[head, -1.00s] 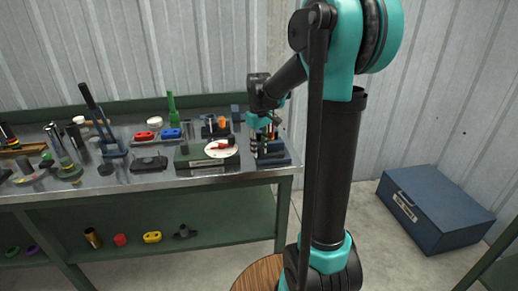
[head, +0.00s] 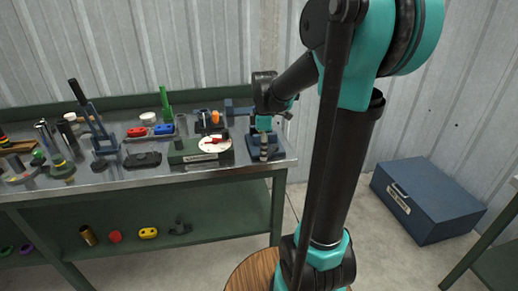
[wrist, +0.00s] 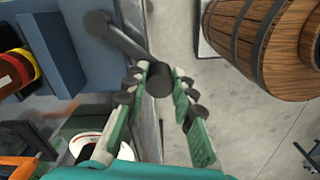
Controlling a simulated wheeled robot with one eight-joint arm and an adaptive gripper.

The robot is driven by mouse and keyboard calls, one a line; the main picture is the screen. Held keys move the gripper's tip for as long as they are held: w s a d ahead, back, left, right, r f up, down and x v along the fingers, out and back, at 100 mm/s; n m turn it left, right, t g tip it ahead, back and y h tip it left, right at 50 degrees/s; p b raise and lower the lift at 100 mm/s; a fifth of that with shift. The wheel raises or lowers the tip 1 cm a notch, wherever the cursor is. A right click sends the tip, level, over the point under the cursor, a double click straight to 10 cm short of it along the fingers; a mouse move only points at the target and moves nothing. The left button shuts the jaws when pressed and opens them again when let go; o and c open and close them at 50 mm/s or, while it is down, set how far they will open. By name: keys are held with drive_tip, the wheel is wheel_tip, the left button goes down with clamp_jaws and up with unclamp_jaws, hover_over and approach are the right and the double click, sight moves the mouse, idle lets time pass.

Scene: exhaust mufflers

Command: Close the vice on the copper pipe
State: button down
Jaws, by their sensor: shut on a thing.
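The blue vice (head: 258,143) stands at the right end of the workbench and is partly hidden by my gripper (head: 264,140). In the wrist view, the blue body of the vice (wrist: 72,45) fills the upper left, and a dark grey crank handle (wrist: 125,40) reaches out from it. My gripper (wrist: 160,78) has its green fingers shut on the dark knob at the end of this handle. A copper-brown round piece (wrist: 10,72) with a yellow rim lies at the left edge beside the blue body. I cannot tell for sure that it is the copper pipe, nor how wide the jaws stand.
A green block with a white dial (head: 214,144) stands just left of the vice. Several tools and parts crowd the bench (head: 110,181) further left. A wooden barrel (wrist: 262,40) stands beyond the bench edge. A blue chest (head: 425,198) is on the floor at right.

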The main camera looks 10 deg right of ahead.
drive_tip(key=shift+s+d+n, duration=0.4)
drive_tip(key=shift+d+n, duration=0.3)
drive_tip(key=shift+n, duration=0.3)
drive_tip(key=shift+s+d+n, duration=0.35)
drive_tip(key=shift+d+n, duration=0.35)
drive_tip(key=shift+n, duration=0.3)
drive_tip(key=shift+s+d+n, duration=0.4)
drive_tip(key=shift+d+n, duration=0.3)
drive_tip(key=shift+n, duration=0.3)
drive_tip(key=c, duration=1.3)
unclamp_jaws()
drive_tip(key=shift+o, duration=0.2)
drive_tip(key=shift+r, duration=0.1)
wheel_tip(320, 180, up, 12)
drive_tip(key=shift+s, duration=0.1)
